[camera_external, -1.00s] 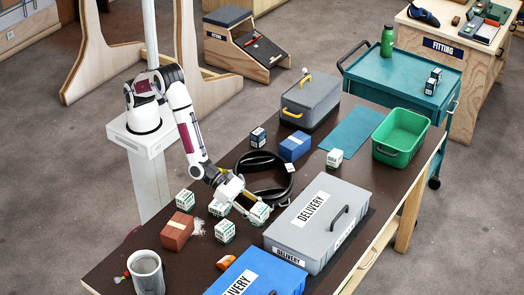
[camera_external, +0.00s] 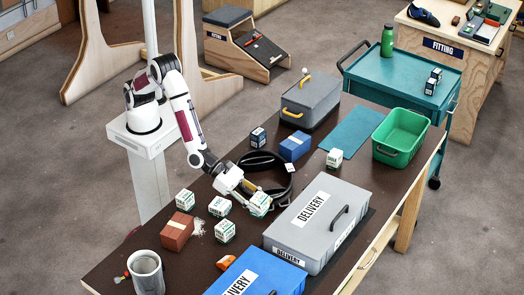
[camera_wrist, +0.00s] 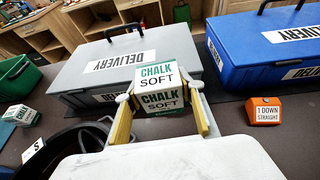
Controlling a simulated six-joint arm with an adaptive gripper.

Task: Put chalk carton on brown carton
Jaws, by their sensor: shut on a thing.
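My gripper (camera_external: 256,201) is shut on a white-and-green chalk carton (camera_external: 261,204), left of the grey delivery box. In the wrist view the carton (camera_wrist: 160,76) reads "CHALK SOFT" and sits upright between the yellow-padded fingers of my gripper (camera_wrist: 160,98). It seems to be held slightly above the table; the gap underneath is hard to see. The brown carton (camera_external: 176,233), with a pale tape strip on top, stands on the table to the lower left, apart from my gripper. Nothing lies on its top.
Similar white-and-green cartons stand near the brown carton: one behind it (camera_external: 185,200), others right of it (camera_external: 220,206) (camera_external: 225,232). A black coil (camera_external: 285,195) lies behind my gripper. Grey (camera_external: 310,245) and blue (camera_external: 255,275) delivery boxes and a grey mug (camera_external: 147,275) flank the front.

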